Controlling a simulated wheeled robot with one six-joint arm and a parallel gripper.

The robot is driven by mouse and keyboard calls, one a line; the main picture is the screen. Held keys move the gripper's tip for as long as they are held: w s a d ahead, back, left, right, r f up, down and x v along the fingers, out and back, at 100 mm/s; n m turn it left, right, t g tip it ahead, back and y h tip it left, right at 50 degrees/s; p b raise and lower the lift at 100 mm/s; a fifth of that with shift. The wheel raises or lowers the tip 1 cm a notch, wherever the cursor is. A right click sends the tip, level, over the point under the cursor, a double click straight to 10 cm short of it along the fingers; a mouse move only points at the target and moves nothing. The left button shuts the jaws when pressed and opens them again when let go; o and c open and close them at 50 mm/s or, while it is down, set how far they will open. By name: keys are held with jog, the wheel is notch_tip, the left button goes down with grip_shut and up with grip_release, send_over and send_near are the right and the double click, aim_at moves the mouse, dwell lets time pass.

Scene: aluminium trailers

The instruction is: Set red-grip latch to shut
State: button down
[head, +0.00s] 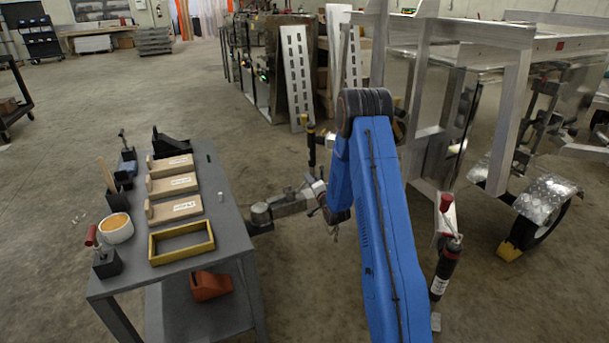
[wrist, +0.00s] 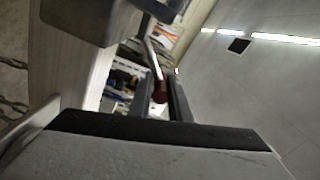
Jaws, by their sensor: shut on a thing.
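The red grip (wrist: 160,90) of the latch sits at the end of a thin pale lever in the wrist view. The two dark fingers of my gripper (wrist: 162,101) stand on either side of it and are shut on it. The lever runs up from the grip toward a grey metal body (wrist: 80,15) at the top left. My fingers and the held grip cannot be made out there.
The aluminium trailer frame (head: 425,135) stands right of my arm. Open floor lies behind the table.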

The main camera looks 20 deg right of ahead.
jog(key=shift+d+f, duration=0.15)
jog(key=shift+f, duration=1)
jog(key=shift+s+f, duration=0.1)
jog(key=c, duration=1.7)
grip_release()
jog(key=shift+f, duration=0.1)
jog(key=shift+o, duration=0.2)
jog(key=shift+s+d, duration=0.1)
jog(key=shift+s, duration=0.3)
jog(key=s, duration=1.6)
jog(key=shift+s, duration=0.25)
